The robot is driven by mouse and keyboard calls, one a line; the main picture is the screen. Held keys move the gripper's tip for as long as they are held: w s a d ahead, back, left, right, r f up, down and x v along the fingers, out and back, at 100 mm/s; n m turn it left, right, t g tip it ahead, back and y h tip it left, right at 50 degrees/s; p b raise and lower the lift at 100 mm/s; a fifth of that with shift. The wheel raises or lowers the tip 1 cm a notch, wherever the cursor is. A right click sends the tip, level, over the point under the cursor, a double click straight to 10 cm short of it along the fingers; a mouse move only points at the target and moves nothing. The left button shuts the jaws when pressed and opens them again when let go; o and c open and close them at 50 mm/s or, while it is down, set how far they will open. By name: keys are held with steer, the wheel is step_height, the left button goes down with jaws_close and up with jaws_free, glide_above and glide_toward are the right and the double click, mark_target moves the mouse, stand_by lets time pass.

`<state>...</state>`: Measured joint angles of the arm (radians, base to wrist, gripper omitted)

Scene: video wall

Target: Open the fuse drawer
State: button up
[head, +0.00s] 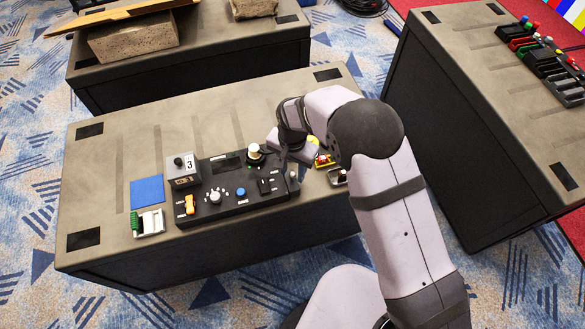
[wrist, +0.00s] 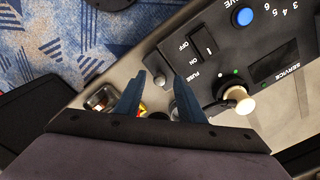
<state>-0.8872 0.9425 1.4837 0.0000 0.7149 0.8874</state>
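The black control panel (head: 235,187) lies on the table's grey top. The label FUSE shows in the wrist view near the panel's end, beside a small silver knob (wrist: 160,81); the knob also shows at the panel's right end in the head view (head: 293,176). I cannot make out a drawer outline; it looks closed against the panel. My gripper (wrist: 160,78) is open, its two dark blue fingers on either side of the knob. Whether they touch it cannot be told. In the head view my arm hides most of the gripper.
The panel carries a cream-topped knob (wrist: 240,100), an on/off switch (wrist: 207,46) and a blue button (wrist: 242,16). A grey box marked 3 (head: 183,168) and a blue square (head: 147,190) sit left.

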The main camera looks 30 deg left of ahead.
steer(key=shift+f, duration=0.15)
jaws_close()
steer(key=w+d, duration=0.5)
steer(key=shift+b, duration=0.45)
steer(key=shift+w, duration=0.1)
jaws_free()
